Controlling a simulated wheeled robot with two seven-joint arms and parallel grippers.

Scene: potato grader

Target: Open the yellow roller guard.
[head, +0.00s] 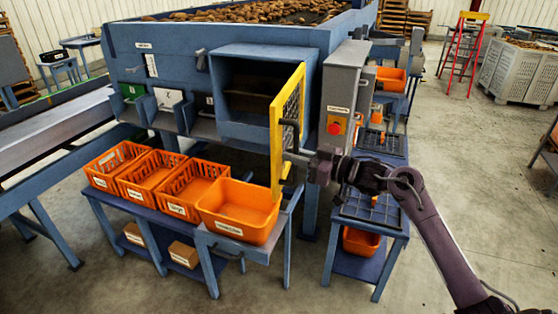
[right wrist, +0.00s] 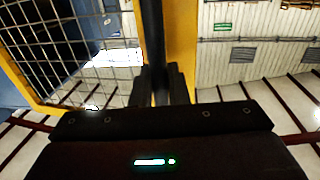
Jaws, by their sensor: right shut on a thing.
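The yellow roller guard (head: 275,140) is a yellow frame with wire mesh, swung outward from the blue box opening (head: 250,92) on the grader. The dark box interior shows to its left. My right gripper (head: 292,157) is at the guard's outer side, shut on its dark handle bar. In the right wrist view the gripper's fingers (right wrist: 160,90) close around the dark vertical bar (right wrist: 152,35), with the yellow frame (right wrist: 181,45) and mesh behind it. My left gripper is not in view.
A grey control box (head: 343,95) with a red button stands just right of the guard. Orange crates (head: 240,208) sit on the blue stands below. Potatoes (head: 270,11) lie on top of the grader. The floor at the right (head: 470,180) is clear.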

